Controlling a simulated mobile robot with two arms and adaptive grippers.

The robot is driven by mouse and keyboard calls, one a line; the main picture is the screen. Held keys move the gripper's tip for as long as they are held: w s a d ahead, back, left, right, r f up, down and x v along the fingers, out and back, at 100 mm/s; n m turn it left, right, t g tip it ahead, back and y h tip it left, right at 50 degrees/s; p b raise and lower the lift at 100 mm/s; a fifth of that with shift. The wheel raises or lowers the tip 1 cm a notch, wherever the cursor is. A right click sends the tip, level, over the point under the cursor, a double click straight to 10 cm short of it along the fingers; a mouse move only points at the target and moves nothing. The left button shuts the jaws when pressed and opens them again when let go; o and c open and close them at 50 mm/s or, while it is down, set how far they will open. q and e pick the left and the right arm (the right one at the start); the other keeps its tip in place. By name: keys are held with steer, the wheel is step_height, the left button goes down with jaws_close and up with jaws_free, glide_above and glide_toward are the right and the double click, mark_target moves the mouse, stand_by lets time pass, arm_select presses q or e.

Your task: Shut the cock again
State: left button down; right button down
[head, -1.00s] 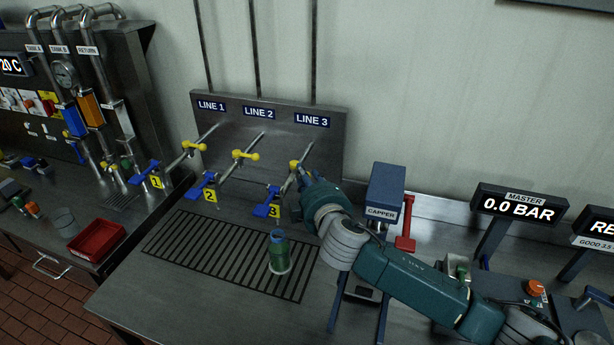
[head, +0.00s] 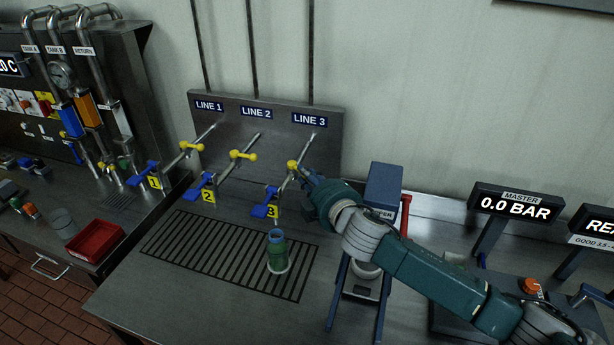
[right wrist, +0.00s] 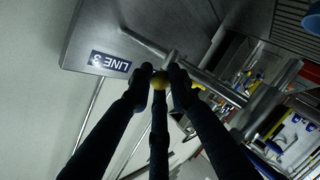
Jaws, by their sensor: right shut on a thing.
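The line 3 cock, under the LINE 3 plate (head: 309,119), has a yellow-ended handle (head: 291,165) on its upper pipe and a blue lever (head: 261,211) lower down by tag 3. My right gripper (head: 301,172) is at the yellow handle. In the right wrist view its dark fingers (right wrist: 160,88) are shut on the yellow knob (right wrist: 160,79). The fingers hide part of the handle, so its exact angle is hard to tell. The yellow handles of line 1 (head: 192,146) and line 2 (head: 243,155) stand free to the left. My left gripper is not in view.
A green cup (head: 278,258) stands on the drain grate (head: 215,262) below line 3. The blue capper (head: 384,186) stands close to my right arm. The master display (head: 516,206) reads 0.0 BAR. A red tray (head: 96,242) is at the left.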

steer(key=c, duration=1.8)
jaws_free()
steer(key=shift+c, duration=0.2)
steer(key=shift+s, duration=0.1)
steer(key=v, duration=1.2)
